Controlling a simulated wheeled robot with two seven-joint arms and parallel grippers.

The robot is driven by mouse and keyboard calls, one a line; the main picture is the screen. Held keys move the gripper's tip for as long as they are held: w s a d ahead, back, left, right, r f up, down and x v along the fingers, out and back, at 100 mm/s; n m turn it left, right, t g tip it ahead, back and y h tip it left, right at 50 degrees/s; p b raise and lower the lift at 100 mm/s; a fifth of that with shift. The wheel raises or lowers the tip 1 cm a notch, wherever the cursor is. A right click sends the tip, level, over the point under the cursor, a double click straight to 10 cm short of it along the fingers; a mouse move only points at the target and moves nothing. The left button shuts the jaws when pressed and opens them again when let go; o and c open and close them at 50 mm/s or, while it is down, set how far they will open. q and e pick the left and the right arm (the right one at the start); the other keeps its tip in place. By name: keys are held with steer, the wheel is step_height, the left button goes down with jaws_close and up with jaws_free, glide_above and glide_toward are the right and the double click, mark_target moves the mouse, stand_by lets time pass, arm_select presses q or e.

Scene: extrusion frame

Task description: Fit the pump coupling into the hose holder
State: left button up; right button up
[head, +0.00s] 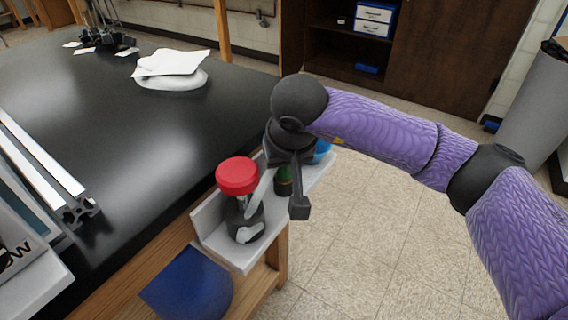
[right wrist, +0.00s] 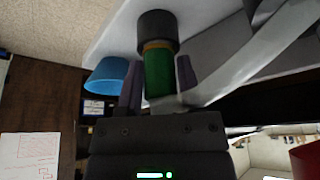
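The green cylinder with a brass-coloured ring and a dark grey end, which I take for the pump coupling (right wrist: 158,72), shows in the right wrist view. In the head view it is partly hidden among dark gripper parts over the white shelf (head: 243,258). In the head view the right gripper (head: 293,165) points down at the shelf. I cannot identify the hose holder for certain. My left gripper is not identifiable in view.
A red-capped dark item (head: 237,176) with white parts stands on the shelf beside the gripper. A blue cup (right wrist: 107,76) is on the other side. A pale band crosses near the right finger. Aluminium extrusions (head: 40,160) lie on the black table (head: 150,130).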

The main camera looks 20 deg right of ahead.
steer(key=shift+o, duration=1.4)
steer(key=shift+r, duration=0.3)
steer(key=p+v, duration=0.5)
steer(key=v, duration=0.6)
steer(key=shift+s+r, duration=0.15)
steer(key=shift+r, duration=0.25)
